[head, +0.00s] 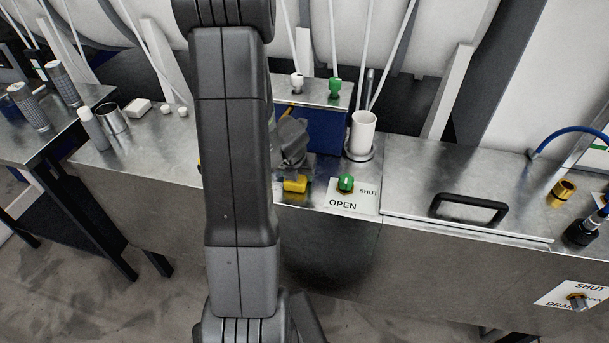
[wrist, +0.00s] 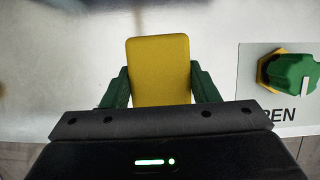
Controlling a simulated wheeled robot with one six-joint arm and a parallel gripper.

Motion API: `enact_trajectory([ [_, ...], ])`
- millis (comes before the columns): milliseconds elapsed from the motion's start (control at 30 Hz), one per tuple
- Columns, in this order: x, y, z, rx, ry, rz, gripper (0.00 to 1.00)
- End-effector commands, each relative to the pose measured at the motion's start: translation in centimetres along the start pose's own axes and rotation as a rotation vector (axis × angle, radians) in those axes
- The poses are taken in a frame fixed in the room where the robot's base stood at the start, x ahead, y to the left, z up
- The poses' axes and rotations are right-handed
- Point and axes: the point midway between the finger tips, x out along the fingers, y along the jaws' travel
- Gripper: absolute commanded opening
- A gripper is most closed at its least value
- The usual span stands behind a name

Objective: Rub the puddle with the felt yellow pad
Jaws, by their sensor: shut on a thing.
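The felt yellow pad (wrist: 158,62) is held between the green fingers of my gripper (wrist: 160,88) in the wrist view. My gripper is shut on it from both sides. In the head view the yellow pad (head: 295,184) shows near the front edge of the metal bench, left of the green valve knob. My arm hides part of the bench there. I cannot make out a clear puddle outline in either view. The wrist view shows shiny metal around the pad with blurred reflections. Whether the pad touches the metal I cannot tell.
A green knob (head: 345,183) on an OPEN/SHUT plate is close right of the pad. A white cup (head: 362,134) stands behind it. A lid with a black handle (head: 470,207) lies to the right. A metal cup (head: 112,118) and small items stand at left.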

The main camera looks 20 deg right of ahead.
Motion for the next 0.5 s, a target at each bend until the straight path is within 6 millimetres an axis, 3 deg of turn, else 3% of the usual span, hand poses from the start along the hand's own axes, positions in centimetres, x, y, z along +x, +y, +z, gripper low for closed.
enact_trajectory([
  [500, 0.0, 3.7, 0.0, -0.004, 0.001, 0.004, 0.36],
])
